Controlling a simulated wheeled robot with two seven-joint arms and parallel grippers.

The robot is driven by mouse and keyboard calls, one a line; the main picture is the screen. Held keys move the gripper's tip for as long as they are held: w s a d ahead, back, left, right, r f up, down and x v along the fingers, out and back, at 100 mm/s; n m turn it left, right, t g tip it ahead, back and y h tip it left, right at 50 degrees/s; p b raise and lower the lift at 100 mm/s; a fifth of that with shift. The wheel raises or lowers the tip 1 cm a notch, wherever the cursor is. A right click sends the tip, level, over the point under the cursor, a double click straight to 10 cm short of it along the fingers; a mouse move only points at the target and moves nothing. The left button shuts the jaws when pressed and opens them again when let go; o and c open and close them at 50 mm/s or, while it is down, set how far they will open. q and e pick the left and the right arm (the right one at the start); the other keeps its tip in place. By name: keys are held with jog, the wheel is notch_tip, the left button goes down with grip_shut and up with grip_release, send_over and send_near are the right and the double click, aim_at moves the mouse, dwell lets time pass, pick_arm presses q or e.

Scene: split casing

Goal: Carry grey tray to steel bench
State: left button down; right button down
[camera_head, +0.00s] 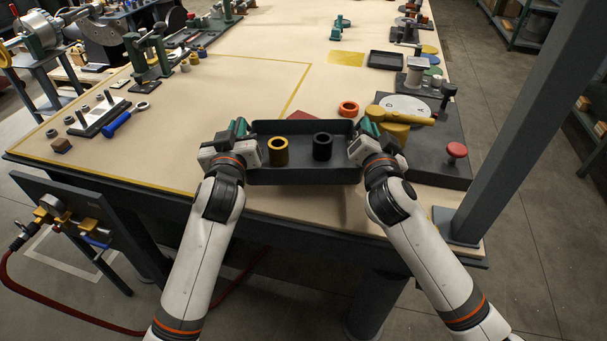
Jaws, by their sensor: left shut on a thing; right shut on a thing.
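The dark grey tray (302,174) is at the front edge of the wooden-topped bench, between my two grippers. A yellow ring-like cylinder (279,152) and a black one (322,147) stand upright inside it. My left gripper (244,138) is shut on the tray's left end. My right gripper (362,136) is shut on its right end. The fingertips are partly hidden by the tray walls and wrists. I cannot tell whether the tray touches the bench top. No separate steel bench is clearly identifiable.
Behind the tray lie an orange ring (348,108) and a red flat piece (301,119). A dark post (528,110) rises at the right corner. The bench's left-middle is clear.

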pick_arm(q)
jog(key=shift+a+f, duration=0.15)
pick_arm(e)
jog(key=shift+d+f, duration=0.1)
jog(key=shift+d, duration=0.15)
